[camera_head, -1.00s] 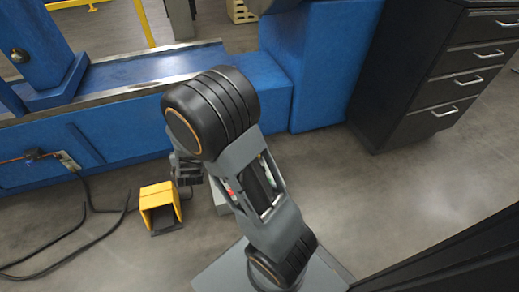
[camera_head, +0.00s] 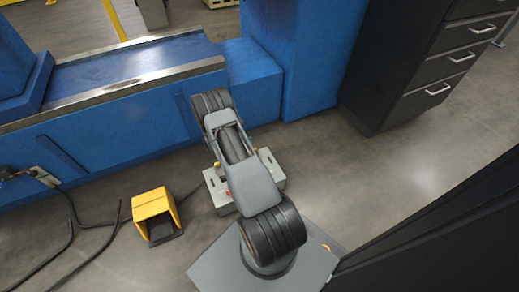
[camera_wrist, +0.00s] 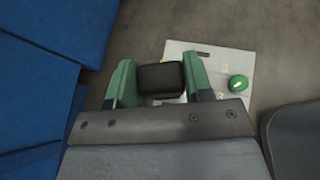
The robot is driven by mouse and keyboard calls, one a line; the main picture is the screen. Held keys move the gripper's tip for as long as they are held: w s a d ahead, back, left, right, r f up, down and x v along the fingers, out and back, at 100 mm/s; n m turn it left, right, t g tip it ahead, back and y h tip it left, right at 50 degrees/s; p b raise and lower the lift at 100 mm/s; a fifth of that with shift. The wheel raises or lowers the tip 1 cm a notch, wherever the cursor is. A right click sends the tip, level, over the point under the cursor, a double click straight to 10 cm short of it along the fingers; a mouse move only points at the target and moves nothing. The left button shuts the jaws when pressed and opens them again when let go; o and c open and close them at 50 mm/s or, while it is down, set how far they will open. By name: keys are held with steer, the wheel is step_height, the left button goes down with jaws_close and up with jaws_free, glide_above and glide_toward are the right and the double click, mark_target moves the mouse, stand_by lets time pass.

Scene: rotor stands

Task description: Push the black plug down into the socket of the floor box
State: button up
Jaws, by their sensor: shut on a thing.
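The black plug (camera_wrist: 160,80) sits between the two green fingers of my gripper (camera_wrist: 159,66) in the wrist view. My gripper is shut on it. The floor box (camera_wrist: 215,60) is a light grey plate behind and to the right of the plug, with a round green knob (camera_wrist: 238,83) on its right side. The plug overlaps the box's left part in this view; its height above the socket cannot be told, and the socket is hidden. In the head view the grey floor box (camera_head: 270,170) shows on both sides of my arm, which hides the gripper and plug.
A yellow foot pedal (camera_head: 153,206) stands on the floor to the left, with black cables (camera_head: 70,225) beyond it. A blue machine base (camera_head: 110,145) stands behind. A dark drawer cabinet (camera_head: 405,75) is at the right. The floor right of the box is open.

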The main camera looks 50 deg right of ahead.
steer(key=s+d+f+m+g+b, duration=0.3)
steer(key=s+f+b, duration=0.2)
steer(key=f, duration=0.7)
steer(key=shift+s+d+f+g+y, duration=0.15)
steer(key=shift+s+d+g+y, duration=0.15)
steer(key=shift+s+y, duration=0.15)
steer(key=shift+a, duration=0.1)
stand_by(0.9)
steer(key=shift+f+b, duration=0.25)
steer(key=shift+b, duration=0.15)
steer(key=shift+f+b, duration=0.35)
steer(key=shift+f, duration=0.3)
steer(key=shift+f, duration=1.05)
stand_by(1.6)
steer(key=o, duration=1.1)
steer(key=shift+c, duration=0.2)
